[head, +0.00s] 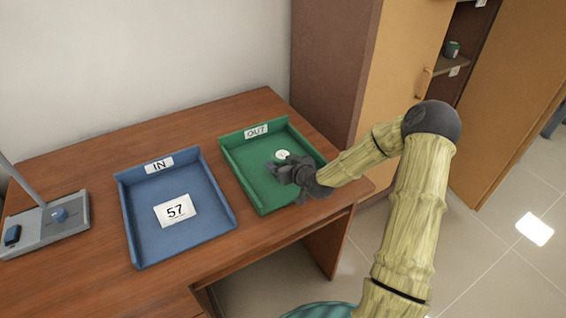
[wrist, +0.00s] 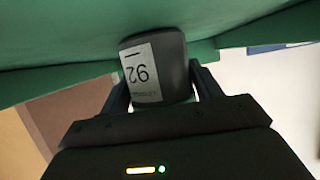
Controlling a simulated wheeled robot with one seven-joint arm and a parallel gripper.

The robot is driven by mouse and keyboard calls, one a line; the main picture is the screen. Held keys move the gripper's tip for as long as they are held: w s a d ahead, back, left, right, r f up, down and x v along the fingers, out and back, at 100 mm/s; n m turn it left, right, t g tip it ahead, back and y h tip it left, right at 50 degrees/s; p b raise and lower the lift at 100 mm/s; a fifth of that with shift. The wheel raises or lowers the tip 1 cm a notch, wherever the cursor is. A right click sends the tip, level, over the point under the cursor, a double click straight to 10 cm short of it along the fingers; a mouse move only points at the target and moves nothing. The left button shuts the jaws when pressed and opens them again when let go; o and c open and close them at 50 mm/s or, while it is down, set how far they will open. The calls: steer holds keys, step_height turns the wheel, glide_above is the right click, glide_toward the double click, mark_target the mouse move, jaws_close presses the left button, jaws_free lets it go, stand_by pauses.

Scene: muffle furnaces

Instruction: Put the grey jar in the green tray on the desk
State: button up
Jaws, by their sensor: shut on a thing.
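The grey jar (wrist: 172,55) carries a white label reading 92 and sits between the two fingers of my gripper (wrist: 160,88) in the wrist view. My gripper is shut on it. In the head view my gripper (head: 284,170) is over the inside of the green tray (head: 252,180), marked OUT, on the desk. A small round white patch (head: 283,155) shows just beyond the fingers; I cannot tell whether it is part of the jar. The jar's end is close to the green surface in the wrist view; contact is unclear.
A blue tray (head: 150,222), marked IN, holds a card (head: 175,210) reading 57, left of the green one. A grey lamp base (head: 45,228) stands at the desk's left. An open cabinet (head: 400,60) at the right has a green-topped jar (head: 452,49) on its shelf.

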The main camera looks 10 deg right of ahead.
steer(key=o, duration=1.2)
steer(key=shift+f, duration=0.1)
steer(key=shift+r, duration=0.2)
steer(key=v, duration=1.2)
steer(key=shift+a+f, duration=0.1)
